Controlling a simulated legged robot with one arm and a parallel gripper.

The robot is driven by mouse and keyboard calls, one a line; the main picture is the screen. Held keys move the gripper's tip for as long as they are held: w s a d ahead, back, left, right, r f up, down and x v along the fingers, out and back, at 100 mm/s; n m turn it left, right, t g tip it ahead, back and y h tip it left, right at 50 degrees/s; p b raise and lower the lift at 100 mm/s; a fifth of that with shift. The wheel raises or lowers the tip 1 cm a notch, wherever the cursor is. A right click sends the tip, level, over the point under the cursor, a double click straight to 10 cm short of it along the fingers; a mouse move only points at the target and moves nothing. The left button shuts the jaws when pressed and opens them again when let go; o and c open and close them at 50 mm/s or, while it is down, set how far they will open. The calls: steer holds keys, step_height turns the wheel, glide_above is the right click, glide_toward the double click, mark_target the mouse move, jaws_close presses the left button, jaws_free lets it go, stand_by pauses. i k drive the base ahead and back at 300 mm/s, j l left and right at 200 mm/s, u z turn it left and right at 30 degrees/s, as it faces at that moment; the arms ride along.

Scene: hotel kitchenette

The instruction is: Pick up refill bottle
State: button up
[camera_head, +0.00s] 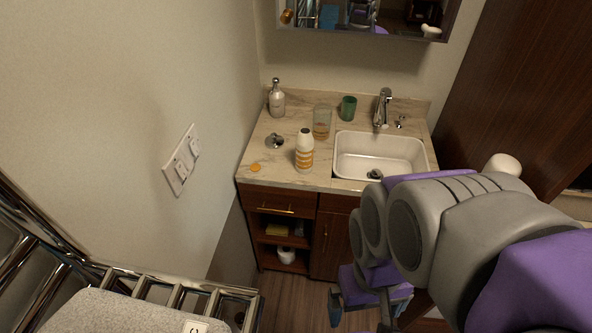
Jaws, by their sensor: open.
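A white bottle with an orange-banded label, which looks like the refill bottle (304,158), stands upright near the front edge of the marble counter (315,180), left of the sink. My gripper (362,310) is low in front of the cabinet, below the counter and to the right of the bottle. It is open and apart from the bottle. My arm hides part of the gripper and the right side of the cabinet front.
A pump dispenser (277,102), a glass with amber liquid (322,124) and a green cup (348,107) stand behind the bottle. A small metal piece (275,141) and an orange disc (255,168) lie to its left. The white sink (380,150) and faucet (383,106) are right.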

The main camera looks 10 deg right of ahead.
mark_target(305, 141)
steer(key=k+j, duration=0.15)
steer(key=k, duration=0.15)
steer(key=i+l, duration=0.1)
steer(key=i, duration=0.5)
steer(key=i+l+u, duration=0.1)
steer(key=i, duration=0.5)
